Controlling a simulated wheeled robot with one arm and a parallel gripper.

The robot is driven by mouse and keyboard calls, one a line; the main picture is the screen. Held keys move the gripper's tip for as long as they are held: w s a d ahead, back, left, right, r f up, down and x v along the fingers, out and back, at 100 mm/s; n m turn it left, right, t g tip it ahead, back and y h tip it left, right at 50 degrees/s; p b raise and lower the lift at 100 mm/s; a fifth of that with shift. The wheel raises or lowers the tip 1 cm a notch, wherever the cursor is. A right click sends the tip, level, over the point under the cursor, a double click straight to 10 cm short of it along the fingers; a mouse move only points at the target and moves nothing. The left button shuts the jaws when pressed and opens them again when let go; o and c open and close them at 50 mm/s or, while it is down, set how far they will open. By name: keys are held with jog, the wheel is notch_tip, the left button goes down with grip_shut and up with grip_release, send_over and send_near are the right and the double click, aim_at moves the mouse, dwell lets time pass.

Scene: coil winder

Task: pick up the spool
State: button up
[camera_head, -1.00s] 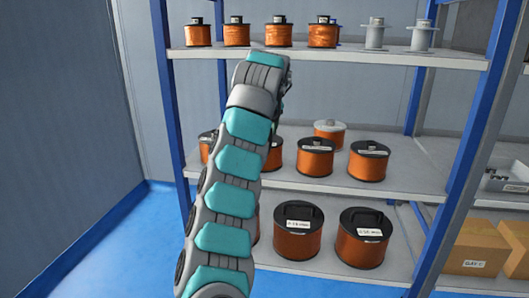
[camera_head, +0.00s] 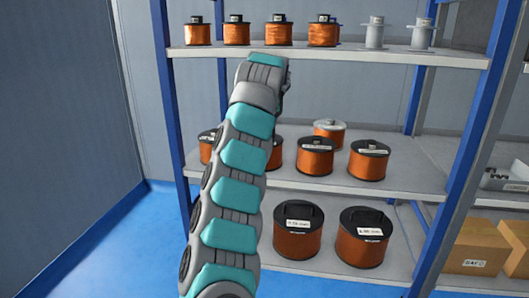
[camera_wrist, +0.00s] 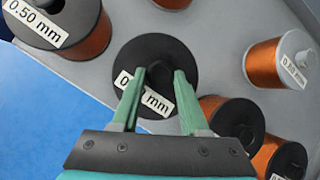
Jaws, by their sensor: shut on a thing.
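In the wrist view a spool with a round black top (camera_wrist: 158,46) and a white label sits in front of my gripper (camera_wrist: 159,75). The two green fingers are shut on the spool, over its top, one on each side of its middle. They cover part of the label, so its number is not fully readable. The grip point itself is hard to make out, and I cannot tell whether the spool is clear of the shelf. In the head view my arm hides the fingers and whatever they hold.
In the wrist view a larger 0.50 mm spool (camera_wrist: 92,38) stands upper left, a light-topped spool (camera_wrist: 280,62) right, and black-topped spools (camera_wrist: 236,118) close at lower right.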

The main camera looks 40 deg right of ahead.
grip_shut()
dwell(0.6)
jog(key=shift+r+p, duration=0.25)
jog(key=shift+p, duration=0.05)
dwell(0.4)
